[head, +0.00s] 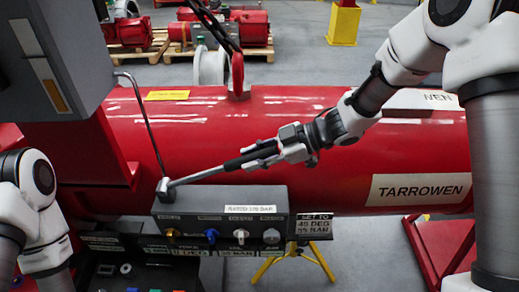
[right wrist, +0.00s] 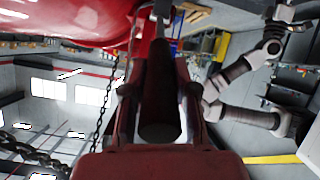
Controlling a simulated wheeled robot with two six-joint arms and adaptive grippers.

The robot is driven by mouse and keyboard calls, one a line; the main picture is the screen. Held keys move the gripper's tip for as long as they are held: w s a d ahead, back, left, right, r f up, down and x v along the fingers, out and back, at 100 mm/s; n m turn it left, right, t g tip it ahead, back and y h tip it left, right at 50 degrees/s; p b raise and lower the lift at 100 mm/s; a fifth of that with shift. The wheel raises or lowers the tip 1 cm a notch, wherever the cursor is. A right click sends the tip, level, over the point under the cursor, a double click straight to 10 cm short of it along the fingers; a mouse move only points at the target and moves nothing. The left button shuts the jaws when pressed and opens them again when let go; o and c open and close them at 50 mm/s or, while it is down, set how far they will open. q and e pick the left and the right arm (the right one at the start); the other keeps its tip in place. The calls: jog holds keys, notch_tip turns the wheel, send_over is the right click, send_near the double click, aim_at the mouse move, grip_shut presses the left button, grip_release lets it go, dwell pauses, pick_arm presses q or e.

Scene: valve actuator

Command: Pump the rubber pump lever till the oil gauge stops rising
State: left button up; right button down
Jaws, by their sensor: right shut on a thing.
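The pump lever (head: 205,174) is a metal rod with a black rubber grip, rising to the right from a pivot on the grey control block (head: 225,199). My right gripper (head: 258,153) is shut on the grip near its upper end. In the right wrist view the dark grip (right wrist: 160,95) lies between the two fingers. A narrow framed strip with an orange part (head: 56,95) is on the grey cabinet at upper left; I cannot tell whether it is the oil gauge. My left arm shows at the lower left, its gripper out of view.
A large red cylinder (head: 300,105) labelled TARROWEN lies behind the lever. The control block has several knobs, including a blue one (head: 211,235). A thin bent metal pipe (head: 148,125) rises beside the lever's pivot. A chain (right wrist: 102,118) hangs in the right wrist view.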

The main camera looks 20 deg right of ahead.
pick_arm(q)
jog(key=shift+r, duration=0.3)
pick_arm(e)
jog(key=shift+a+r, duration=0.1)
jog(key=shift+r, duration=0.15)
jog(key=c, duration=1.1)
grip_release()
jog(key=shift+o, duration=1)
jog(key=shift+w+f, duration=0.1)
jog(key=v, duration=1.2)
jog(key=shift+w+a, duration=0.1)
jog(key=shift+a, duration=0.05)
